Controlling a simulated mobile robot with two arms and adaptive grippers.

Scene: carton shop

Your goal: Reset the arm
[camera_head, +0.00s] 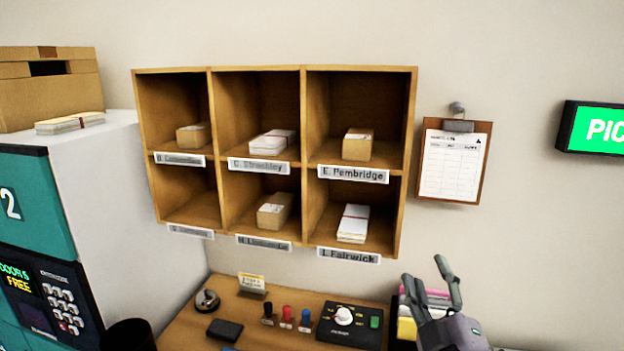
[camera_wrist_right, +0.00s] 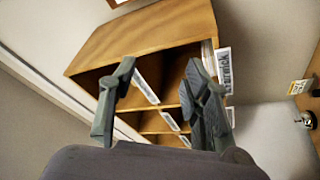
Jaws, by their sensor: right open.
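My right gripper (camera_head: 432,284) is at the lower right of the head view, in front of the desk's right end. Its two fingers are spread apart with nothing between them. In the right wrist view the same gripper (camera_wrist_right: 158,100) is open, with the wooden pigeonhole shelf (camera_wrist_right: 150,35) beyond its fingers. In the head view that shelf (camera_head: 360,69) hangs on the wall, up and left of the gripper and apart from it. My left gripper is not in view.
Most shelf compartments hold small boxes or bundles. A clipboard (camera_head: 455,165) hangs right of the shelf. The desk (camera_head: 185,330) below carries a control box (camera_head: 350,325), stamps and a bell (camera_head: 207,299). A locker with a keypad (camera_head: 62,303) stands left.

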